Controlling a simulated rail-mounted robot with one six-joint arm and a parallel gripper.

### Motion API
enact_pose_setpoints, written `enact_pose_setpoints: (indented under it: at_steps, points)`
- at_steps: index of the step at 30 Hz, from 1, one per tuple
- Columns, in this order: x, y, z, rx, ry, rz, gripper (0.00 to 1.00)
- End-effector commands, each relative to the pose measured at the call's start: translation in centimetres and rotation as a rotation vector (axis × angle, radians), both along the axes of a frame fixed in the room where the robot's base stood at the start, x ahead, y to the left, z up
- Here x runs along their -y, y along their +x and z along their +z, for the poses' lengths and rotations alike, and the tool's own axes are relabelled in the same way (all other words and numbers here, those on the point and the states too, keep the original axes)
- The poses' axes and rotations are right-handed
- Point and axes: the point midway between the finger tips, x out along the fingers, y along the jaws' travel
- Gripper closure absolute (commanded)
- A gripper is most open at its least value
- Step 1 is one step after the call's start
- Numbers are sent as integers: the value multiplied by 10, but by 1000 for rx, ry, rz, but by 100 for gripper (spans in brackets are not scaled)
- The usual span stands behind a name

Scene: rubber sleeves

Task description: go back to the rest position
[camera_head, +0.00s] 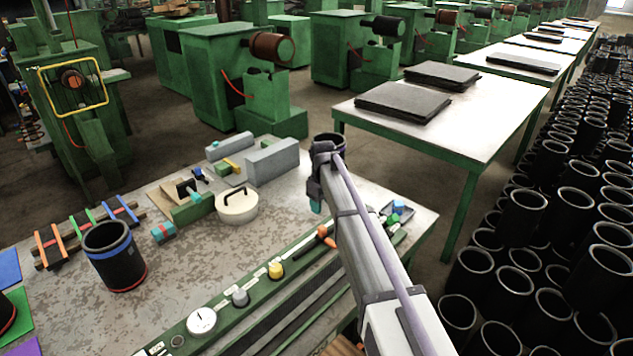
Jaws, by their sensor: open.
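My arm reaches in from the bottom right over the worktable (195,268). My gripper (316,206) hangs at its far end, pointing down above the right part of the table. Only a small teal tip shows clearly, and the arm hides much of the rest. I see nothing held in it. A black rubber sleeve (112,262) with a blue band near its top and a red line at its base stands upright at the left of the table, well apart from my gripper.
A round cream lidded pot (237,206), grey blocks (272,161) and a green fixture (193,208) stand left of my gripper. A green control panel (220,308) with a dial and knobs runs along the front edge. Many black sleeves (521,213) crowd the right side.

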Motion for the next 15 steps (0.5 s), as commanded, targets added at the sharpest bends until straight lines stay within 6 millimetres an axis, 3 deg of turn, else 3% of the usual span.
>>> enact_pose_setpoints:
  at_steps: [3, 4, 5, 8, 12, 15]
  points:
    - [0, 0, 0, 0, 0, -56, 47]
    - [1, -7, 0, 0, 0, -104, 47]
    - [3, -25, 0, -1, -1, -164, 47]
    - [18, -107, 0, -1, -1, -354, 47]
    - [46, -231, 0, 0, -1, -593, 47]
    - [60, -298, 0, 0, -2, -687, 47]
